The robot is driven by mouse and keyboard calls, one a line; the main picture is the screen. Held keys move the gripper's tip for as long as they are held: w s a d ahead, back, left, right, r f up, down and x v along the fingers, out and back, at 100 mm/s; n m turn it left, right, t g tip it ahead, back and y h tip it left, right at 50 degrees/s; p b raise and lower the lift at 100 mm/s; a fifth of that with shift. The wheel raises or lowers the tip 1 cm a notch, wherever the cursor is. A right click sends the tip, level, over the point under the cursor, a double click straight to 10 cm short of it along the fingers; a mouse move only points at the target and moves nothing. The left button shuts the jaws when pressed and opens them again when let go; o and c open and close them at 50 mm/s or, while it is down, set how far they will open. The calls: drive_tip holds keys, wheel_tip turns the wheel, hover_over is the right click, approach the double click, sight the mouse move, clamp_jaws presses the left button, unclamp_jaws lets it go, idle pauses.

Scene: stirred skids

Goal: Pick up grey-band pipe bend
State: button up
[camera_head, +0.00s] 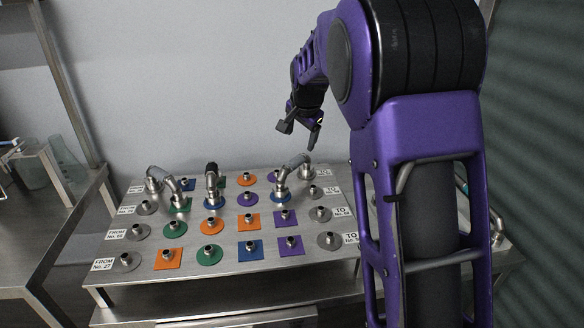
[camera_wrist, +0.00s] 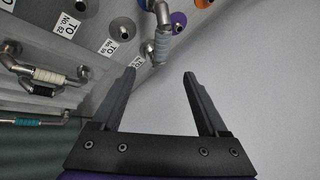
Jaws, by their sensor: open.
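Three pipe bends stand on the metal skid plate (camera_head: 190,283). The left bend (camera_head: 160,178) has a greyish band, the middle bend (camera_head: 211,186) a black one. I cannot tell for sure which of the two pale bands is the grey one. My gripper (camera_head: 300,133) is open and empty, above the back right of the plate, apart from every bend.
Several short fittings on coloured discs and squares fill the plate, with FROM labels left and TO labels right. More banded pipes (camera_wrist: 60,76) lie on a surface at the right. A metal side table (camera_head: 40,215) with glassware stands at the left. A wall rises behind.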

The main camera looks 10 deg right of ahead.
approach(295, 161)
drive_tip(key=x, duration=0.5)
drive_tip(key=shift+d+f, duration=0.3)
drive_tip(key=shift+a+x, duration=0.2)
drive_tip(key=shift+x, duration=2.95)
drive_tip(key=shift+w+r, duration=0.1)
clamp_jaws()
